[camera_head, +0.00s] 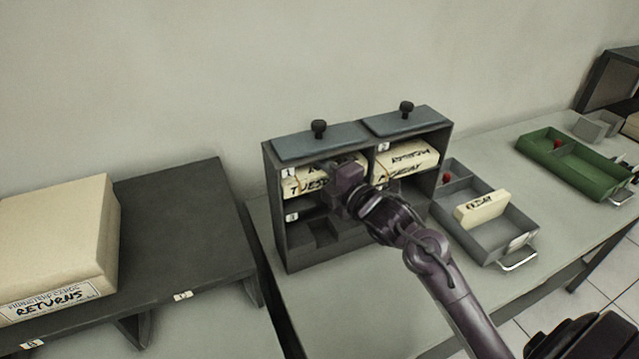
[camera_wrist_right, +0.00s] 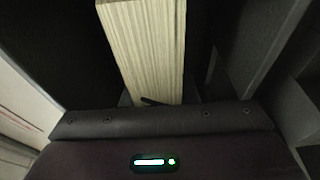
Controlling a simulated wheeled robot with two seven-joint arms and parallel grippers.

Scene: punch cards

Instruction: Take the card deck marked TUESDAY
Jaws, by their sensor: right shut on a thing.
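The card deck marked TUESDAY (camera_head: 308,185) is a cream block in the upper left compartment, numbered 1, of a grey rack (camera_head: 281,232). Its lettering is partly hidden by my right gripper (camera_head: 343,184). That gripper reaches into the compartment's front from the right and is shut on the deck. In the right wrist view a pale, striped deck edge (camera_wrist_right: 146,52) stands straight ahead between dark walls. The fingertips are hard to make out there. My left gripper is not in view.
Another lettered cream deck (camera_head: 408,158) sits in compartment 2. A grey tray (camera_head: 511,245) with a FRIDAY deck (camera_head: 482,208) and a green tray (camera_head: 585,178) stand to the right. A RETURNS box (camera_head: 55,240) is on the dark shelf (camera_head: 185,235) at left.

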